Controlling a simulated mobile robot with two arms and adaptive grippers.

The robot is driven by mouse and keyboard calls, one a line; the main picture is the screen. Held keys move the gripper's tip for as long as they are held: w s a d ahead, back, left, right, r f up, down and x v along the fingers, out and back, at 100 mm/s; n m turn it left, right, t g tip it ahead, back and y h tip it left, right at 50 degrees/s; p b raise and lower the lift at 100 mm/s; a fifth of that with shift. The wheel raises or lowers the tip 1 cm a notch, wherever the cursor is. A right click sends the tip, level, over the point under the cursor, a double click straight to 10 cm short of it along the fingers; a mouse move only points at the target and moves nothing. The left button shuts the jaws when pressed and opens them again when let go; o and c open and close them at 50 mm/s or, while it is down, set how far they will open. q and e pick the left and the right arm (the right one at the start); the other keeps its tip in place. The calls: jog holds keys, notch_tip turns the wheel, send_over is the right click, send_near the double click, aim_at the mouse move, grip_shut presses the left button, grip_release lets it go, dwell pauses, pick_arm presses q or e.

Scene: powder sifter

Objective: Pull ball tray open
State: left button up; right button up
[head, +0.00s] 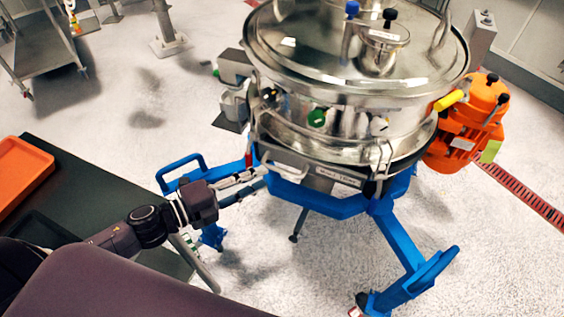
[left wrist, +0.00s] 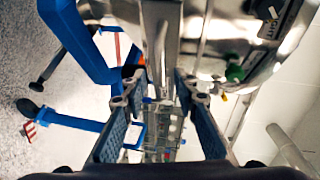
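The ball tray (head: 336,176) is a metal drawer front with a dark label, low on the round steel sifter (head: 350,95). A pale metal handle (head: 290,167) runs along its left part. My left gripper (head: 262,176) is at the left end of this handle. In the left wrist view the two fingers of my left gripper (left wrist: 158,82) are apart, with metal parts of the machine showing beyond and between the tips. I cannot tell whether a finger touches the handle. My right gripper is not in view.
A blue wheeled frame (head: 400,243) carries the sifter, with a blue loop handle (head: 180,172) near my left arm. An orange motor (head: 470,125) is on the right. A dark table (head: 85,190) with an orange tray (head: 22,172) stands at left. The floor in front is clear.

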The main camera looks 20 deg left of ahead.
aim_at(279, 169)
pick_arm(q)
jog(key=x, duration=0.3)
jog(key=shift+r, duration=0.2)
jog(key=shift+p+x, duration=0.55)
jog(key=shift+x, duration=1.5)
jog(key=shift+f, duration=0.1)
jog(key=shift+c, duration=0.7)
jog(key=c, duration=0.5)
grip_shut()
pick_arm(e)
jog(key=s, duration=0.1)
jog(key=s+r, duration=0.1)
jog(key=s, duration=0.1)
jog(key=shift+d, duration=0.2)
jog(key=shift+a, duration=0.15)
